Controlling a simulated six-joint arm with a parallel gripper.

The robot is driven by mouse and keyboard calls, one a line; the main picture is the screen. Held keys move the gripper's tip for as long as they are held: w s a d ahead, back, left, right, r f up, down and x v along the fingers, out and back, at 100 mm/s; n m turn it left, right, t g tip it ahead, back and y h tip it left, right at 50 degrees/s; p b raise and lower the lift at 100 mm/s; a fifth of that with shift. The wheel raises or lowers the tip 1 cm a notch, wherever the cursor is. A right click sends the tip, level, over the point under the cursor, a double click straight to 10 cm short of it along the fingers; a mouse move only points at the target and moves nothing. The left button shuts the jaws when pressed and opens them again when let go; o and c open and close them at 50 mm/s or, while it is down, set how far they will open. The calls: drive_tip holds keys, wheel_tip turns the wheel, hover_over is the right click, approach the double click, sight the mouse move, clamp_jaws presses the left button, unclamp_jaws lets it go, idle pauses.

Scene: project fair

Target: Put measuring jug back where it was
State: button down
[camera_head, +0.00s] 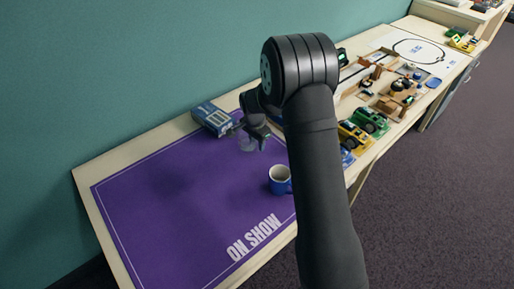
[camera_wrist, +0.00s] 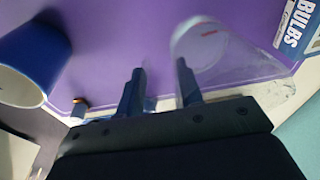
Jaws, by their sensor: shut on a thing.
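The measuring jug (camera_head: 246,145) is clear and hard to see, over the purple mat beside the box of bulbs. In the wrist view the jug (camera_wrist: 210,52) shows at the right finger, its outline faint. My gripper (camera_head: 256,132) is at the jug, and its two dark fingers (camera_wrist: 160,72) show in the wrist view. It is shut on the jug, though the exact contact is hard to make out. I cannot tell whether the jug touches the mat. The purple mat (camera_head: 150,205) reads "ON SHOW".
A blue mug (camera_head: 279,188) stands on the mat near its front edge; it also shows in the wrist view (camera_wrist: 45,50). The blue bulbs box (camera_head: 211,118) stands at the back, close to the jug. Toy trucks (camera_head: 368,120) lie farther right. The mat's left part is clear.

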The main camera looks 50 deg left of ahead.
drive_tip(key=shift+f, duration=1.45)
drive_tip(key=shift+f, duration=0.2)
drive_tip(key=c, duration=1)
unclamp_jaws()
drive_tip(key=shift+r, duration=0.1)
wheel_tip(320, 180, up, 12)
drive_tip(key=s, duration=0.1)
drive_tip(key=shift+s+d, duration=0.3)
drive_tip(key=shift+d, duration=0.05)
